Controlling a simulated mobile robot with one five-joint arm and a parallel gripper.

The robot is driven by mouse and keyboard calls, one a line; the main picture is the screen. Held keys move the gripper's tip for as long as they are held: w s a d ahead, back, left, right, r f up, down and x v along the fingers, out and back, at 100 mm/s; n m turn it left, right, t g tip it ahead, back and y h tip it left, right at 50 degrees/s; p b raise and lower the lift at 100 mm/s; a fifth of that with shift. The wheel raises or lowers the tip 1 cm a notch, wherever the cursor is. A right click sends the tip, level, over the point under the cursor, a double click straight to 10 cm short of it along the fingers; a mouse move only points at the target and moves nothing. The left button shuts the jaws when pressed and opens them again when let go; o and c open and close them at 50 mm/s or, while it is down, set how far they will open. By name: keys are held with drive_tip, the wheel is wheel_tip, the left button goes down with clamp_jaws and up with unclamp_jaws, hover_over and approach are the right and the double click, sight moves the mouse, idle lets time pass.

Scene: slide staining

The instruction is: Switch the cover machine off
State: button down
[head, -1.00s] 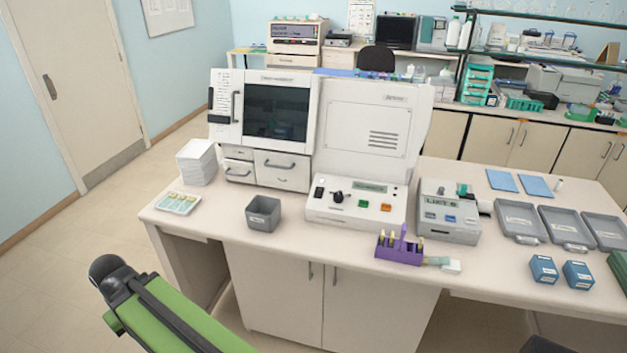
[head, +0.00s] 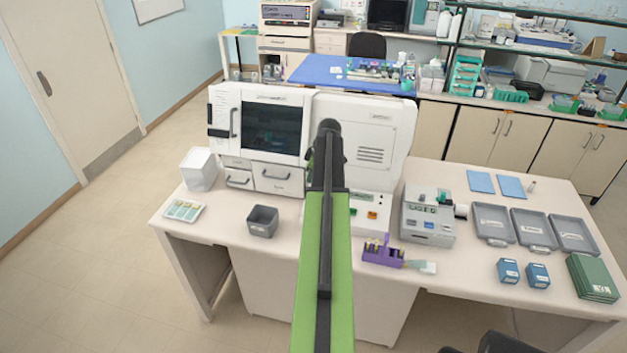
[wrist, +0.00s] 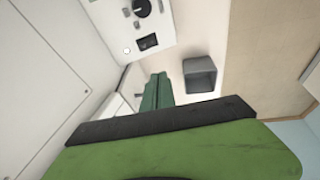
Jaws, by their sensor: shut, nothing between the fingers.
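The cover machine is the white unit with a vented back panel (head: 378,140) in the head view. My raised arm hides the left part of its control panel (head: 375,212), while an orange button (head: 372,215) shows on the right. The wrist view shows part of that control panel (wrist: 125,25), with a black rocker switch (wrist: 148,42) and a black knob (wrist: 141,8). My gripper (wrist: 157,90) shows as green fingers, shut and empty, below the switch in the picture and apart from it. In the head view the fingers are hidden behind my arm.
A grey bin (head: 262,221) stands left of my arm; it also shows in the wrist view (wrist: 199,75). A windowed white machine (head: 272,125) stands left of the cover machine. Right are a purple rack (head: 382,254), a grey device (head: 428,218) and grey trays (head: 493,225).

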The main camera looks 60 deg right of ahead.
drive_tip(key=shift+s+d+r, duration=0.15)
drive_tip(key=shift+s+d, duration=0.3)
drive_tip(key=shift+d, duration=0.05)
drive_tip(key=shift+s+d+r, duration=0.15)
drive_tip(key=shift+s+d, duration=0.3)
drive_tip(key=shift+d, duration=0.05)
drive_tip(key=b+x, duration=0.4)
drive_tip(key=d+b+x, duration=0.1)
drive_tip(key=b+x, duration=0.3)
drive_tip(key=x, duration=0.1)
drive_tip(key=b+x, duration=0.4)
drive_tip(key=b, duration=0.1)
drive_tip(key=shift+s+d+f, duration=0.2)
drive_tip(key=shift+f, duration=0.1)
drive_tip(key=shift+d+f, duration=0.15)
